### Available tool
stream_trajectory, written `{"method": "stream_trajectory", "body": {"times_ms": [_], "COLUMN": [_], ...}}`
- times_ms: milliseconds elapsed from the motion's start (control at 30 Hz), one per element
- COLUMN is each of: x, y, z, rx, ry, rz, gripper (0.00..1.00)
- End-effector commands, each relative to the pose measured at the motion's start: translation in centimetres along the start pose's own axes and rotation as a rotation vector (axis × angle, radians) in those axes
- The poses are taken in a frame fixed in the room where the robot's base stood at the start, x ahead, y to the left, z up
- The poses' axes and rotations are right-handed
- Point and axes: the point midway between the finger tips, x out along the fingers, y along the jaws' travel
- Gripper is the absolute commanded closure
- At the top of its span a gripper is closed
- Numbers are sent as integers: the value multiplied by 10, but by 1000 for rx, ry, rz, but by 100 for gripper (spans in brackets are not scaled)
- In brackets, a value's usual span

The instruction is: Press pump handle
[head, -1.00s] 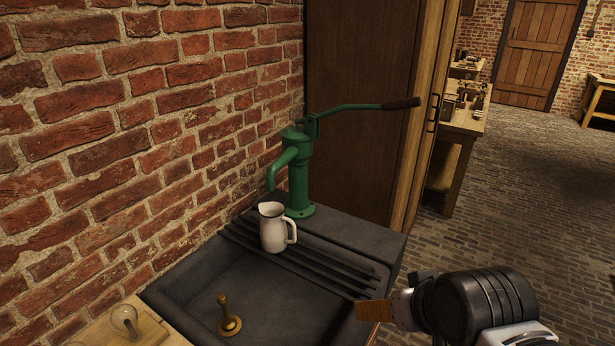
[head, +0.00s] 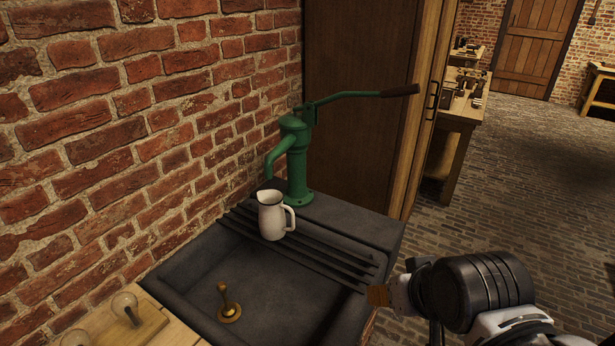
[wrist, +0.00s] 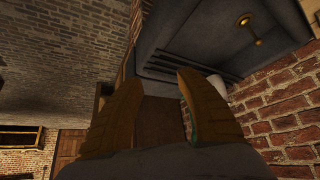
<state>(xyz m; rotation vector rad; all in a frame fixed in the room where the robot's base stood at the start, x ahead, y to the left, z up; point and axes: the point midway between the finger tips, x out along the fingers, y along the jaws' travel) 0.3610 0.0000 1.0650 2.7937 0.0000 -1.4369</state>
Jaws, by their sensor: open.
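The green hand pump (head: 298,160) stands at the back of the dark stone sink, in front of the wooden cabinet. Its long lever ends in a dark brown handle (head: 399,90), raised and reaching to the right. A white jug (head: 271,215) stands on the ribbed ledge under the spout. My gripper (head: 378,295) is low at the right, beside the sink's right edge, well below and in front of the handle, touching nothing. In the wrist view its two tan fingers (wrist: 155,105) are spread apart and empty. A bit of green shows behind the right finger; the handle is not clear there.
The dark sink (head: 190,285) holds a small brass fitting (head: 229,303). A brick wall (head: 150,120) bounds the left. The cabinet (head: 360,110) stands behind the pump. A wooden board with glass bulbs (head: 125,308) is at lower left.

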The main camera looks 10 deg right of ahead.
Motion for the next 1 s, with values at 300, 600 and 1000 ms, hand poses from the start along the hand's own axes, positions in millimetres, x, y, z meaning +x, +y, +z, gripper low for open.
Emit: {"method": "stream_trajectory", "body": {"times_ms": [300, 600, 1000], "x": [-27, -97, -142], "y": [7, 37, 84], "z": [-45, -203, -407], "rx": [29, 152, 339], "ry": [-15, -64, -89], "rz": [28, 150, 348], "gripper": [100, 100, 100]}}
